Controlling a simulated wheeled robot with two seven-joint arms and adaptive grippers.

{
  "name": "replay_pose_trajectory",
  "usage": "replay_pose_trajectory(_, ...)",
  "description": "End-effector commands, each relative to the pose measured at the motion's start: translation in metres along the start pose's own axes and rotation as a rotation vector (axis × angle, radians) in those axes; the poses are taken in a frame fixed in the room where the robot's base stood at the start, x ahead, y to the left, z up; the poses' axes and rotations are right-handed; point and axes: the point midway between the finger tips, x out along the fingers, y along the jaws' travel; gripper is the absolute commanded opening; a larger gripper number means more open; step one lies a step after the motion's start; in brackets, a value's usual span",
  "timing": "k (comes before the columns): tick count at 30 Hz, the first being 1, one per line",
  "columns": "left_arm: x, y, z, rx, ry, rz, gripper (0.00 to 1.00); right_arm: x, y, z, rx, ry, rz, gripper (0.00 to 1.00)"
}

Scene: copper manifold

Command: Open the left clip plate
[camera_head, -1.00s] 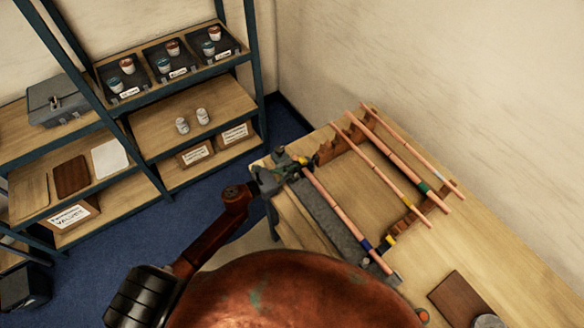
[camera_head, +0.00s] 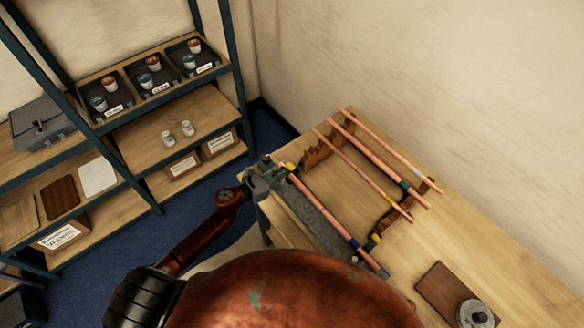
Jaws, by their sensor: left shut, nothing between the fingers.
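My left gripper (camera_head: 272,174) is at the far left end of a long grey bar (camera_head: 318,222) on the bench, with its fingers closed and empty. A copper pipe (camera_head: 322,213) with a dark blue band runs along this bar. A small yellow piece (camera_head: 290,167) sits right beside the fingertips at the pipe's far end. The left clip plate cannot be made out clearly here; the gripper covers part of that end. Whether the fingers touch it cannot be told. My right gripper is not in view.
Several copper pipes (camera_head: 379,158) lie across brown notched supports (camera_head: 323,150) on the wooden bench (camera_head: 455,240). A brown board (camera_head: 440,288) and a round metal part (camera_head: 475,314) lie at the lower right. A shelf unit (camera_head: 205,105) with cups stands behind left.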

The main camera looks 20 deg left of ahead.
Motion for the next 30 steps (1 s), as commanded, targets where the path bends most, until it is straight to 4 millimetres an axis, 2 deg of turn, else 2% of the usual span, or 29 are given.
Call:
replay_pose_trajectory(1, -0.003, 0.003, 0.009, 0.006, 0.024, 0.003, 0.0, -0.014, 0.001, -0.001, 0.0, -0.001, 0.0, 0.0)
replay_pose_trajectory(7, -0.001, 0.004, 0.009, -0.004, 0.078, 0.011, 0.0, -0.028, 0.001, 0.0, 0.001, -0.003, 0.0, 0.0)
replay_pose_trajectory(30, 0.017, 0.004, 0.019, -0.003, 0.077, 0.01, 0.0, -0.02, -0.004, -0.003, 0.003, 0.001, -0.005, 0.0)
